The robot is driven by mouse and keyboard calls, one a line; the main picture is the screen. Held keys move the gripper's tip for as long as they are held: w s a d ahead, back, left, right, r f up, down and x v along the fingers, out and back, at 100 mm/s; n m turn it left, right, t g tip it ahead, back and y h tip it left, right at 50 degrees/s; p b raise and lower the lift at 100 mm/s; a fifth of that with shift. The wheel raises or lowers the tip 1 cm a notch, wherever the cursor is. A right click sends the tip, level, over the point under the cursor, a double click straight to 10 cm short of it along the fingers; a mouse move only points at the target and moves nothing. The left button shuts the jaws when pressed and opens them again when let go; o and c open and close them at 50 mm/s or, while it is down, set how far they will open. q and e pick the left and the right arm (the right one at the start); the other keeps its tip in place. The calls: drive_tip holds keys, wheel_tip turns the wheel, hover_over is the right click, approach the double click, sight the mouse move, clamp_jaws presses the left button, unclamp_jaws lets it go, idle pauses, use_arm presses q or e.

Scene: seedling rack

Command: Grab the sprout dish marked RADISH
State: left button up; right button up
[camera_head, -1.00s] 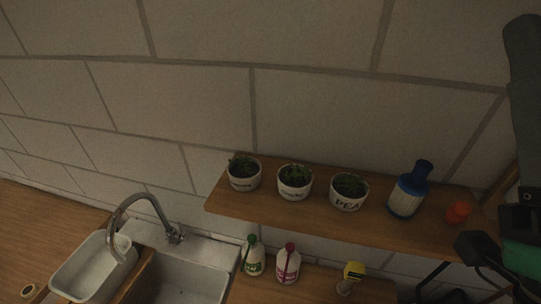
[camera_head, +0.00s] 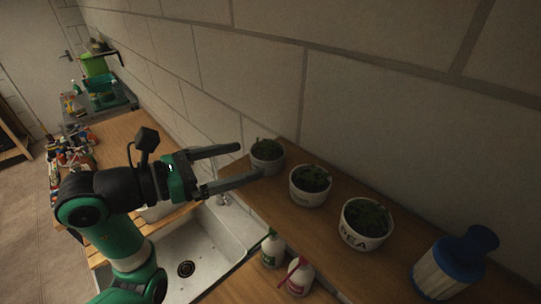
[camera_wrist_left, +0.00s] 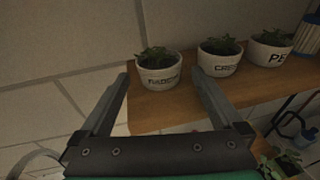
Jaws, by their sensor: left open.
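The dish marked RADISH (camera_wrist_left: 159,76) is a small white pot with green sprouts and dark lettering, at the shelf's end. In the head view, this dish (camera_head: 268,165) is the nearest of three to my left gripper (camera_head: 251,160). The left gripper is open and empty, and its fingers point at the dish. In the left wrist view, the dish shows between and beyond the fingertips of the left gripper (camera_wrist_left: 160,74). I cannot tell whether the fingers touch it. My right gripper is not in view.
A tiled wall backs the shelf.

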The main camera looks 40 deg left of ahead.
sight(268, 150)
use_arm(q)
drive_tip(key=shift+p+x, duration=0.55)
drive_tip(key=shift+x, duration=2.9)
drive_tip(key=shift+a, duration=0.1)
drive_tip(key=c, duration=1.2)
